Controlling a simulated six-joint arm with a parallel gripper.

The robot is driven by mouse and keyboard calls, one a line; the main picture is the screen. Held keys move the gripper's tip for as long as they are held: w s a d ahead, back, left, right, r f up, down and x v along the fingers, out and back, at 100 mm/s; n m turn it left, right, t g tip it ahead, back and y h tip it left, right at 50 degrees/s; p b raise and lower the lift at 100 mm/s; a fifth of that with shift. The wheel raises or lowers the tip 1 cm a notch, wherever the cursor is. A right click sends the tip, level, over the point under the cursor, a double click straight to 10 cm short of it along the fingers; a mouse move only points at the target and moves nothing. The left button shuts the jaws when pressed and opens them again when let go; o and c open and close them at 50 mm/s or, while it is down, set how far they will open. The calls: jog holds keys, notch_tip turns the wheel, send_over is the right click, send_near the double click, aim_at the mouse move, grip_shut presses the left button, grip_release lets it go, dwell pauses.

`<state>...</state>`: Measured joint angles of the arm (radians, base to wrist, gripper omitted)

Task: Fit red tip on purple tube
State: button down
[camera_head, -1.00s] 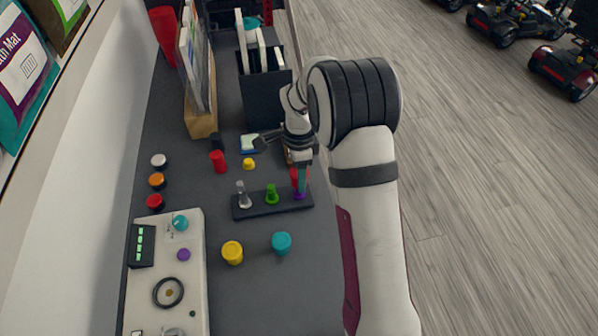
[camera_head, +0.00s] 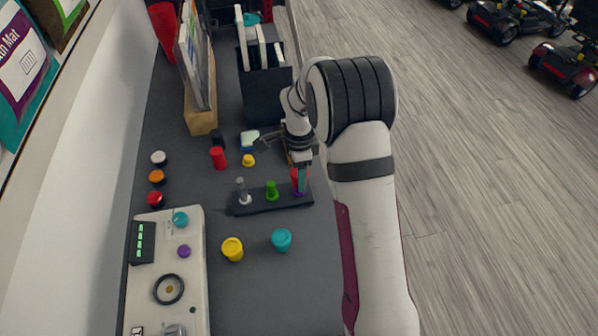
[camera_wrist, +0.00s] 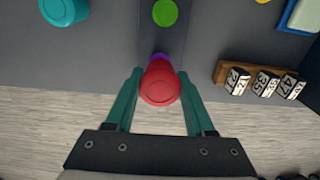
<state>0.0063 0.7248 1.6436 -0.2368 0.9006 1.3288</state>
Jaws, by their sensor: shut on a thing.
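My gripper (camera_head: 301,178) is shut on the red tip (camera_wrist: 160,85), with a green finger on either side of it in the wrist view. In the head view the red tip (camera_head: 295,175) is partly hidden by a finger. The purple tube (camera_head: 300,194) stands at the right end of a dark rack; only a sliver of purple (camera_wrist: 159,56) shows past the tip in the wrist view. The tip is at or just above the tube's top; I cannot tell whether they touch.
The dark rack (camera_head: 255,207) also holds a green tube (camera_head: 271,190) and a grey tube (camera_head: 241,190). A yellow cap (camera_head: 232,249) and a teal cap (camera_head: 282,239) stand in front. A red cylinder (camera_head: 218,158) and small yellow piece (camera_head: 248,160) are behind.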

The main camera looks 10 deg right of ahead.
jog(key=shift+f, duration=0.55)
grip_release()
jog(key=shift+r, duration=3.05)
jog(key=s+a+r+n, duration=0.1)
jog(key=s+r+n, duration=0.3)
jog(key=s+r, duration=0.45)
jog(key=s+a+r+n+y, duration=0.1)
jog(key=s+n, duration=0.3)
jog(key=s, duration=0.7)
jog(key=s+a+r+n, duration=0.1)
jog(key=s+n, duration=0.3)
jog(key=s, duration=0.7)
jog(key=shift+s+a+r+y, duration=0.15)
jog(key=shift+s+a+y, duration=0.1)
jog(key=shift+a+y, duration=0.15)
